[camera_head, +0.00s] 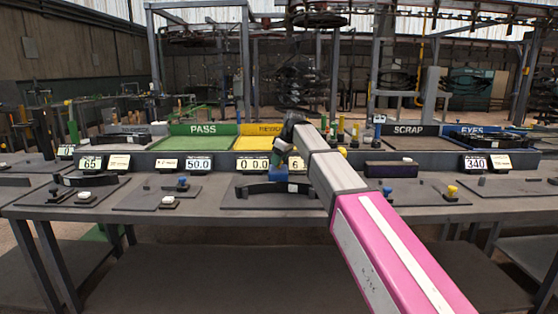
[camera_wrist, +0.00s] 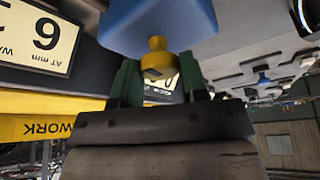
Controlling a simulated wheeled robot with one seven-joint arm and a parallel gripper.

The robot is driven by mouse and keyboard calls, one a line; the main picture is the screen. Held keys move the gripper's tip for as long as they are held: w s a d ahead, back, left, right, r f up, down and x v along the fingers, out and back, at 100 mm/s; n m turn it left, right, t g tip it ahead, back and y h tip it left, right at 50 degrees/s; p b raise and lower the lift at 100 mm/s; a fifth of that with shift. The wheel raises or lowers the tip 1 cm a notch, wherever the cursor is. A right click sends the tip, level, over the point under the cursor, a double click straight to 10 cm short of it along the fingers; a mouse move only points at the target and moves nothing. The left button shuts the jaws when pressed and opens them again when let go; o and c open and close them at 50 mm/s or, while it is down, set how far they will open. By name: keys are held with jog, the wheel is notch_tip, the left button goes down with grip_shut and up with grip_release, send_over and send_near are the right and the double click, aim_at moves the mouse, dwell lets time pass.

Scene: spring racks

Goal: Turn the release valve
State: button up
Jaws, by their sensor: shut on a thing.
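A blue block (camera_wrist: 157,22) fills the top middle of the wrist view, which is upside down. A yellow knob (camera_wrist: 157,58) sticks out of it; this looks like the release valve. My gripper (camera_wrist: 157,76) has its two green fingers on either side of the knob and is shut on it. In the head view my gripper (camera_head: 277,158) is at the middle of the bench, right at the blue block (camera_head: 279,174). My arm and gripper hide the knob there.
The grey bench (camera_head: 230,215) carries number displays, including one reading 50.0 (camera_head: 199,163). A dark curved part (camera_head: 262,188) lies by the blue block. Behind are a green PASS tray (camera_head: 203,143), a yellow tray (camera_head: 270,141) and a dark SCRAP tray (camera_head: 408,144).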

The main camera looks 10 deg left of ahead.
jog(key=shift+n, duration=0.5)
jog(key=shift+g, duration=0.3)
jog(key=o, duration=0.9)
jog(key=v, duration=1)
jog(key=shift+d+r, duration=0.25)
jog(key=shift+r, duration=0.1)
jog(key=shift+s, duration=0.1)
